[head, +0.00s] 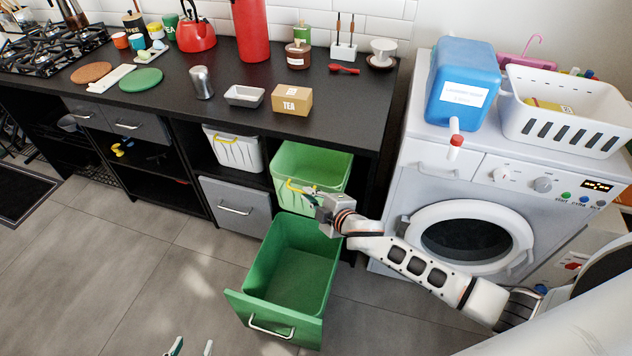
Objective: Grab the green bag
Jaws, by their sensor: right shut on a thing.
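The green bag (313,162) is a light green, open-topped container with a yellow handle, in the right bay of the dark shelf unit. My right gripper (303,191) reaches in from the right and is shut at the bag's front, on the yellow handle. The gripper hides part of the bag's front and of the handle. My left gripper (191,348) shows only as two fingertips at the bottom edge. They are apart, with nothing seen between them, over the floor and well away from the bag.
A darker green drawer (259,276) stands pulled out below the bag, under my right arm. A white bag (234,152) with a yellow handle sits in the bay to the left. A washing machine (464,205) stands at the right. The floor (140,265) at the left is clear.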

